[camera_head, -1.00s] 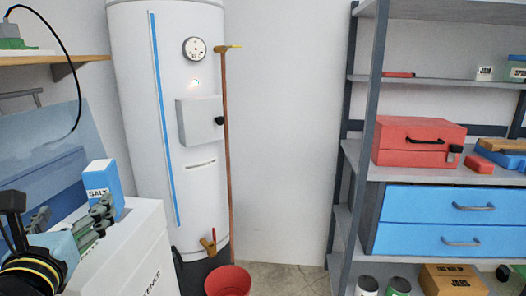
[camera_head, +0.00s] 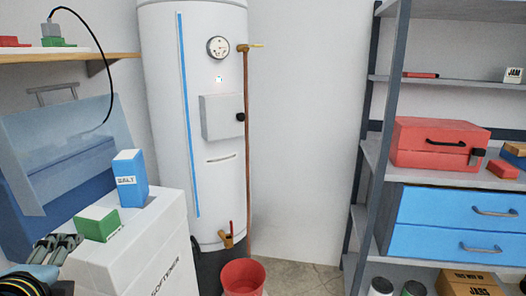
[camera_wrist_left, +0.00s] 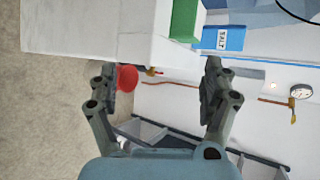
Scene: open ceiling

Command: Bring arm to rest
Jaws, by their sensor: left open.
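My left gripper (camera_head: 54,247) is at the lower left of the head view, at the near left side of the white softener cabinet (camera_head: 133,262). In the left wrist view its two fingers (camera_wrist_left: 162,85) stand wide apart with nothing between them. A green and white block (camera_head: 97,224) lies on top of the cabinet, just beyond the fingers and apart from them. A blue and white salt box (camera_head: 130,178) stands upright behind the block. My right gripper does not show in either view.
A white tank (camera_head: 206,140) with a gauge stands behind the cabinet, and a red bucket (camera_head: 242,275) is on the floor. A grey shelf rack (camera_head: 371,152) on the right holds a red toolbox (camera_head: 437,144) and blue drawers (camera_head: 455,225). A wooden shelf (camera_head: 45,58) is at upper left.

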